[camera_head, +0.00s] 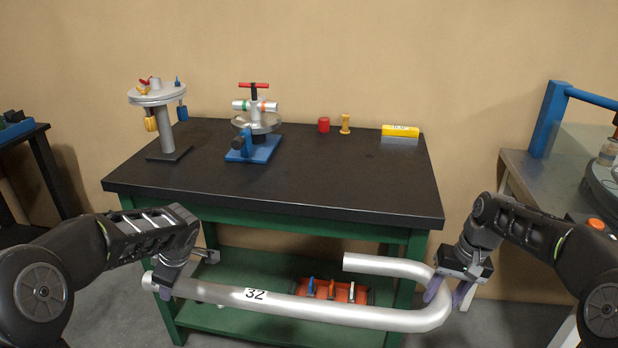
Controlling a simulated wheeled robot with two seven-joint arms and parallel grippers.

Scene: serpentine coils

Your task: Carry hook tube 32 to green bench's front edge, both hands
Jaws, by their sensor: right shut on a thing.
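Hook tube 32 (335,310) is a silver tube with a white "32" label. Its long straight part runs low in front of the green bench (300,222), roughly level, and bends back into a short upper leg at the right. My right gripper (450,293) is shut on the tube at the bend. My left gripper (167,283) is at the tube's left end, with its fingers down at the tube; its far side is hidden, so its hold is unclear. The bench has a black top, and the tube is below and in front of its front edge.
On the bench top stand a grey post stand (165,130), a valve fixture on a blue base (255,145), a red cylinder (323,125), a yellow spool (345,123) and a yellow block (400,131). The top's front is clear. A red tray (360,292) sits on the lower shelf.

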